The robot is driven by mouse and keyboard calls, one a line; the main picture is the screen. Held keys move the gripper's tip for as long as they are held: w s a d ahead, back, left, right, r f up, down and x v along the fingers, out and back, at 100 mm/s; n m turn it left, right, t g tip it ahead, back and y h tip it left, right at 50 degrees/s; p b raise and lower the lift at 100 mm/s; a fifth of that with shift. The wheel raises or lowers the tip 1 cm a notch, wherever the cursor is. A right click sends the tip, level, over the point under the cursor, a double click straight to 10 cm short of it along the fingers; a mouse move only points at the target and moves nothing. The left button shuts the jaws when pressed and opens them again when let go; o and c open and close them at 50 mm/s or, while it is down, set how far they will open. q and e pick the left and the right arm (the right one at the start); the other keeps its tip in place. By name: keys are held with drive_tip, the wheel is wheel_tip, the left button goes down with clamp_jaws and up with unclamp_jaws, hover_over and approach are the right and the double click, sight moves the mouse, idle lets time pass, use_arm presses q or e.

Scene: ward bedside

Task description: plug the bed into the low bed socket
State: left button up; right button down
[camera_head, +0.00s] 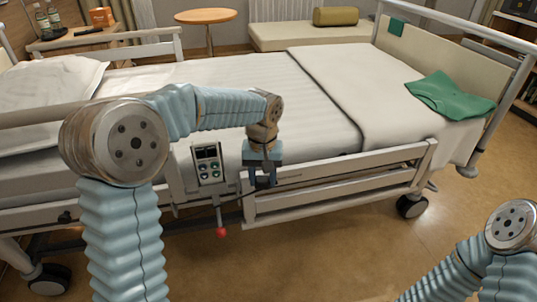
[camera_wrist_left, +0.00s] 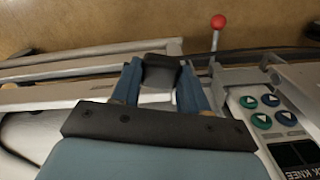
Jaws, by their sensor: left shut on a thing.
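My left gripper (camera_head: 262,178) is in front of the near side of the bed (camera_head: 230,100), pointing down beside the side rail. In the left wrist view its two blue fingers (camera_wrist_left: 161,92) are shut on a small black block (camera_wrist_left: 161,70), which looks like the plug. The fingers hide part of it, and its pins do not show. In the head view the block is only a dark shape below the fingers. I cannot make out the low bed socket in either view. My right arm shows at the lower right, but its gripper is out of frame.
A control panel (camera_head: 207,163) hangs on the bed side, left of the gripper; a red knob (camera_head: 221,232) on a lever is below it. The side rail (camera_head: 340,185) runs to the right. A green cloth (camera_head: 450,97) lies at the bed's foot. Floor in front is clear.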

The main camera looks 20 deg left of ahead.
use_arm(q)
drive_tip(key=s+a+f+m, duration=0.1)
drive_tip(key=s+f+m, duration=0.2)
drive_tip(key=s+f, duration=0.3)
wheel_tip(320, 180, down, 6)
drive_tip(key=shift+s+a+r, duration=0.2)
drive_tip(key=shift+a, duration=0.1)
drive_tip(key=shift+a, duration=0.1)
